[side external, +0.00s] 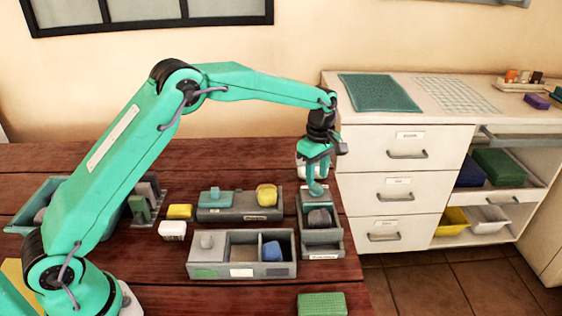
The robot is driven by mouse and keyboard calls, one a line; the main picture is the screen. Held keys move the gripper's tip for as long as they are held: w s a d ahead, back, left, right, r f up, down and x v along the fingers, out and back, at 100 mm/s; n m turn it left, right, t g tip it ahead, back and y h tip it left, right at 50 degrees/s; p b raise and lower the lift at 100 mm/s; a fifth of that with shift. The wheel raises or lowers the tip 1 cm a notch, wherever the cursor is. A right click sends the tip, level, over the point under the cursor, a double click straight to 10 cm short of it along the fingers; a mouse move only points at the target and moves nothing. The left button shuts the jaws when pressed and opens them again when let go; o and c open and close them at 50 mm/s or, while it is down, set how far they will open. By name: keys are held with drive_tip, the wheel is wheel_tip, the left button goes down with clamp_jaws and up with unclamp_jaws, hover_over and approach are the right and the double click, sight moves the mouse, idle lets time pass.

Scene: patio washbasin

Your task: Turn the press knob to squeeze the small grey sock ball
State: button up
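A narrow grey press (322,253) with a labelled front stands near the right edge of the wooden table. A small dark grey sock ball (319,218) sits inside it. My gripper (317,190) points down over the back end of the press, just behind the ball. Its teal fingers overlap the back of the press, so the press knob cannot be made out. A pale rounded thing shows beside the fingers, partly hidden. I cannot tell whether the fingers are apart or closed, or whether they touch anything.
A grey two-part tray (215,271) with a blue ball (272,251) stands left of the press. Behind it is a grey holder (240,214) with a yellow ball (266,195). A green sponge (322,304) lies in front. A white drawer cabinet (385,160) stands at the right.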

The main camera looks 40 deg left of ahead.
sight(316, 184)
drive_tip(key=shift+f, duration=1.65)
clamp_jaws()
